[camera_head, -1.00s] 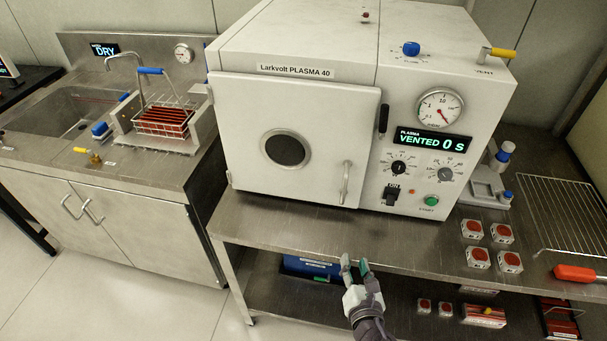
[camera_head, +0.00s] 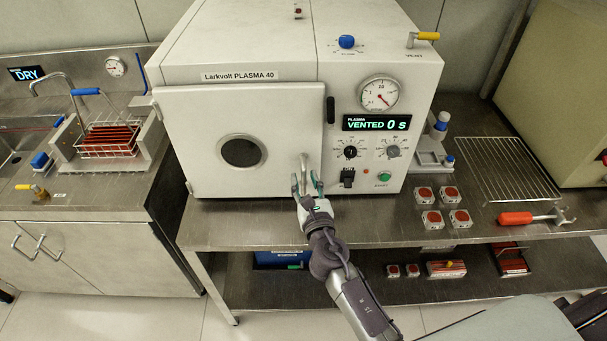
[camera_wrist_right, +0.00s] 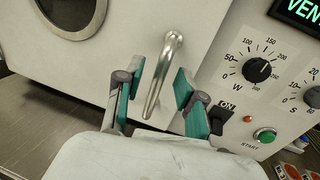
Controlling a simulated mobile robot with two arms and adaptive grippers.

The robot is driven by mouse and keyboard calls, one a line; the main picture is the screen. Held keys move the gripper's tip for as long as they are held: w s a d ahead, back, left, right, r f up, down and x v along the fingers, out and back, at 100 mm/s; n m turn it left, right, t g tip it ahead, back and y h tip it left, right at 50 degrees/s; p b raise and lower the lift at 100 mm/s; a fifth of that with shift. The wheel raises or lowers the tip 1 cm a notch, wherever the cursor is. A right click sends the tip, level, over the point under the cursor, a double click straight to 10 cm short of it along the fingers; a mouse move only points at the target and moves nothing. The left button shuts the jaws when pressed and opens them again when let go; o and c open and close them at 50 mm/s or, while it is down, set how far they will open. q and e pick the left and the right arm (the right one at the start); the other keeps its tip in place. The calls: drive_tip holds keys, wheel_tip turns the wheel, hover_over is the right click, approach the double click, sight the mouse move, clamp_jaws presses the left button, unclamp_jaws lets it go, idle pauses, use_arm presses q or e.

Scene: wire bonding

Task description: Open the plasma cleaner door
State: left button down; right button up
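The plasma cleaner (camera_head: 240,75) is a white box on the steel bench, its display reading "VENTED 0 s". Its door (camera_head: 205,120) is shut and has a round dark window (camera_head: 241,152). The vertical metal door handle (camera_head: 303,172) is near the door's right edge. My right gripper (camera_head: 307,183) is open in front of the handle. In the right wrist view the handle (camera_wrist_right: 162,75) stands between the two teal-padded fingers (camera_wrist_right: 158,95), apart from both. Whether it is deep between the pads is hard to tell. My left gripper is not in view.
A black latch-like part (camera_head: 331,110) sits beside the door's upper right edge. Right of the cleaner are a wire rack (camera_head: 505,165), a red-handled tool (camera_head: 520,217) and several small red-topped boxes (camera_head: 433,219). A sink with a wire basket (camera_head: 108,140) is at left.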

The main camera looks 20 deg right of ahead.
drive_tip(key=shift+w, duration=0.85)
drive_tip(key=shift+c, duration=0.2)
clamp_jaws()
